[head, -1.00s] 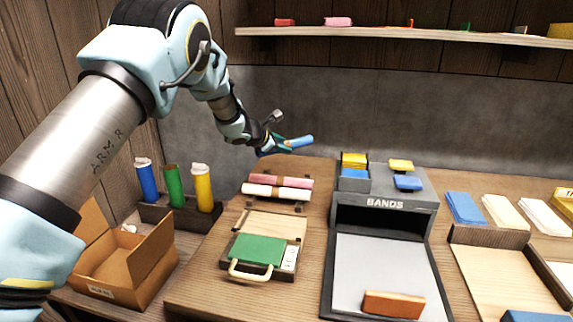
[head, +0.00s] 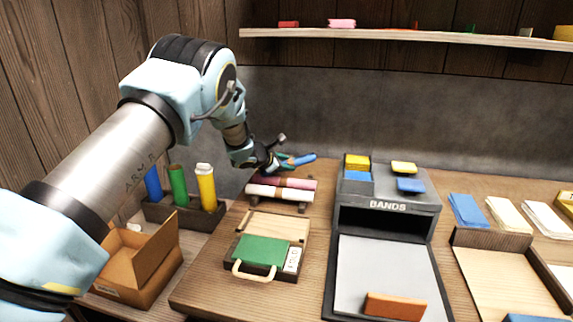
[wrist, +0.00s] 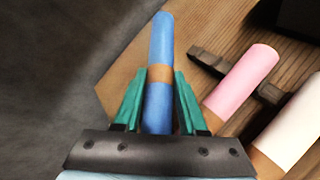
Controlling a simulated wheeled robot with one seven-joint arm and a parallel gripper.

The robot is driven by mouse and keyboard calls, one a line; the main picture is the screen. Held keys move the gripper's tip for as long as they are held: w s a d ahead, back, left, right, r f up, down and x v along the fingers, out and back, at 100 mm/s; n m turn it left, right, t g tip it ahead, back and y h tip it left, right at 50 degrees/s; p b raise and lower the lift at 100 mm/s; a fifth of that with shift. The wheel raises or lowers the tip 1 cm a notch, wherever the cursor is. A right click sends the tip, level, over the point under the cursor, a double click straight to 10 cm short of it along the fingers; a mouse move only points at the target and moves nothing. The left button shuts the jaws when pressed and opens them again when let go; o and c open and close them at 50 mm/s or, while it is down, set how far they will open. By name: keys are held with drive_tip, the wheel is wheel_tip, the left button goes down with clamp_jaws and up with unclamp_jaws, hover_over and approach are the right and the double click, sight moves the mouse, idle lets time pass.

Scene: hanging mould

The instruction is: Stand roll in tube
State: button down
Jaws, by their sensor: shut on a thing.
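My gripper (head: 276,164) is shut on a blue roll with a tan band (wrist: 160,75). In the wrist view the green fingers (wrist: 158,100) are on either side of the roll. In the head view the blue roll (head: 303,159) is tilted, pointing right, above and behind a pink roll (head: 290,183) and a white roll (head: 278,193) on a small dark holder. At left a dark rack (head: 190,217) holds upright blue (head: 153,184), green (head: 178,186) and yellow (head: 206,188) tubes. A pale end tops the yellow tube. The green tube shows no roll. My arm hides the blue tube's top.
An open cardboard box (head: 140,262) stands before the tubes. A green case (head: 262,252), the dark BANDS unit (head: 390,207) and paper stacks (head: 467,210) cover the bench. A shelf (head: 420,39) runs along the back wall.

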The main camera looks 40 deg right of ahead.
drive_tip(key=shift+f, duration=0.15)
drive_tip(key=shift+c, duration=2.3)
unclamp_jaws()
drive_tip(key=shift+r+p, duration=0.35)
drive_tip(key=shift+p, duration=0.05)
drive_tip(key=b+v, duration=0.4)
drive_tip(key=v, duration=0.8)
drive_tip(key=shift+w, duration=0.1)
